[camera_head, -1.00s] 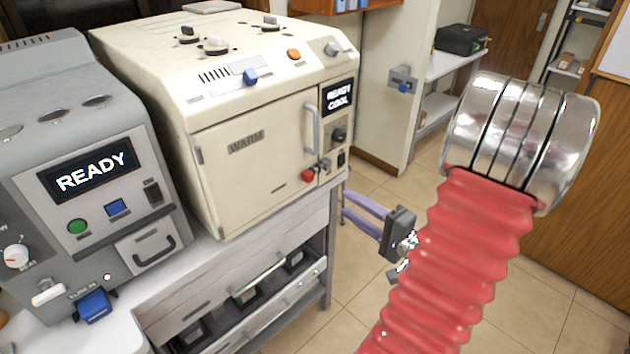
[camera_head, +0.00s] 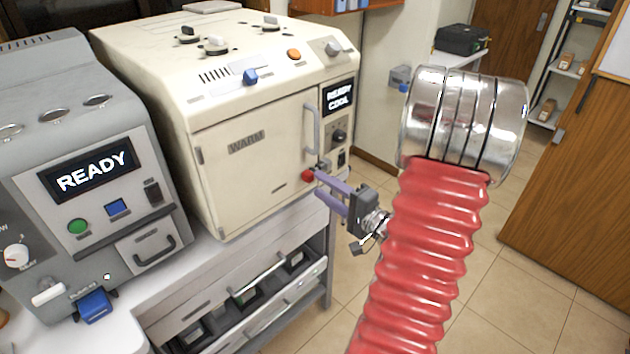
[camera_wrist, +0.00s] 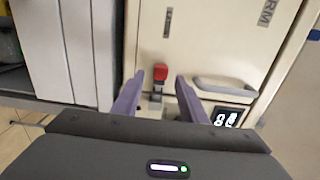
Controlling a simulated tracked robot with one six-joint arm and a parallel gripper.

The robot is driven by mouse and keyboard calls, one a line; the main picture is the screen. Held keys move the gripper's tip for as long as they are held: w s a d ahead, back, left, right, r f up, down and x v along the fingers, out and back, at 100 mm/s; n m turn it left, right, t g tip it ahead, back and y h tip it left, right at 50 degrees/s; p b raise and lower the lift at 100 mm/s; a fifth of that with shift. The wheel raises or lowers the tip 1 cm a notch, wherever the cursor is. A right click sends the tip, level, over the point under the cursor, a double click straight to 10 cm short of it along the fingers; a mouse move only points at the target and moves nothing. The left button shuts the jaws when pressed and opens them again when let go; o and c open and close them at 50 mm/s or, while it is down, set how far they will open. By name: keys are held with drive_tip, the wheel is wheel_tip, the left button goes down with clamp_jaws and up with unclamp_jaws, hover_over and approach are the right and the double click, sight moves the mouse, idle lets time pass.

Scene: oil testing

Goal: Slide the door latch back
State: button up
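The door latch has a red knob (camera_head: 307,176) on a short metal slide at the lower right edge of the cream oven's door (camera_head: 250,160). The door is shut. In the wrist view the red knob (camera_wrist: 160,72) shows in line with the gap between my fingertips, its metal slide below it. My gripper (camera_head: 319,185) has two purple fingers, open and empty, with their tips close to the knob. In the wrist view one finger of my gripper (camera_wrist: 160,80) is on each side of the latch. Contact cannot be told.
A vertical door handle (camera_head: 312,128) is above the latch; it also shows in the wrist view (camera_wrist: 225,88). A grey READY machine (camera_head: 95,180) stands left of the oven. Open drawers (camera_head: 250,300) sit below. The floor (camera_head: 490,290) to the right is clear.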

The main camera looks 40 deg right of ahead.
sight(312, 180)
drive_tip(key=shift+w+a, duration=0.1)
drive_tip(key=shift+w, duration=1.9)
drive_tip(key=shift+c, duration=0.4)
clamp_jaws()
